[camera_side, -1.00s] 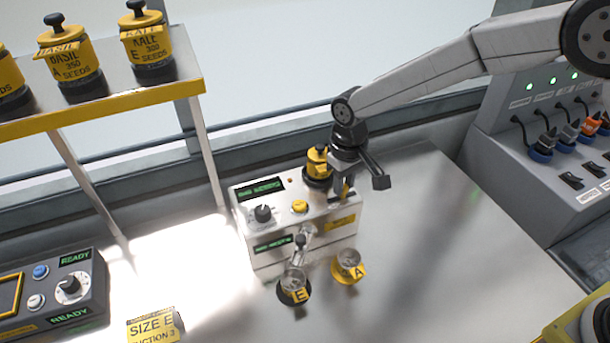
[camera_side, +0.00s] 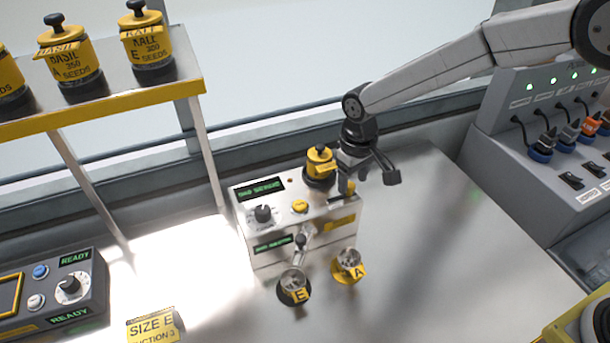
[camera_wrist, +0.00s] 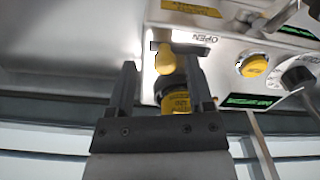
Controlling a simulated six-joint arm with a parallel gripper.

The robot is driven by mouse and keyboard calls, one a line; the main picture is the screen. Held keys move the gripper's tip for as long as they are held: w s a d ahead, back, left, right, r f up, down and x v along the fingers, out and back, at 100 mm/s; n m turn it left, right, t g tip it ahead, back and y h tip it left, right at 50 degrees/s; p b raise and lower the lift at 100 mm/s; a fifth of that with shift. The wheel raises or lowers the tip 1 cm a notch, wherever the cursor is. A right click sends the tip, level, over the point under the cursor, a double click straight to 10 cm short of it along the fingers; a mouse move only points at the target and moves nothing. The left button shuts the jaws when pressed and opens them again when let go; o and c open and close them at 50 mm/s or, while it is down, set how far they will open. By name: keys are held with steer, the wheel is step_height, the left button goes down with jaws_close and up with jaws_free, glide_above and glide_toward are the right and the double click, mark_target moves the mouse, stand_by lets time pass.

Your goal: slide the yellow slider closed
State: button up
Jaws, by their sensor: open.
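The yellow slider (camera_wrist: 165,59) is a rounded knob on top of the pale seeder box, beside the printed word OPEN in the wrist view. In the side view only a bit of its yellow (camera_side: 348,187) shows behind my near finger. My gripper (camera_side: 368,184) is open, just off the right end of the box top, fingers pointing down.
A yellow seed canister (camera_side: 319,163) stands on the seeder box (camera_side: 285,213), close to my gripper. Cups marked E (camera_side: 294,285) and A (camera_side: 348,262) stand in front. A canister shelf (camera_side: 110,107) is at left, a switch panel (camera_side: 550,165) at right. The table to the right is clear.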

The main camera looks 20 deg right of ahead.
mark_target(354, 184)
steer(key=shift+r, duration=3.75)
steer(key=shift+d, duration=0.1)
steer(key=s+d+f+m+t, duration=0.2)
steer(key=s+d+f+m, duration=0.1)
steer(key=s+d, duration=1.4)
steer(key=shift+s+d+t, duration=0.3)
steer(key=shift+s+d, duration=0.1)
steer(key=shift+s, duration=0.35)
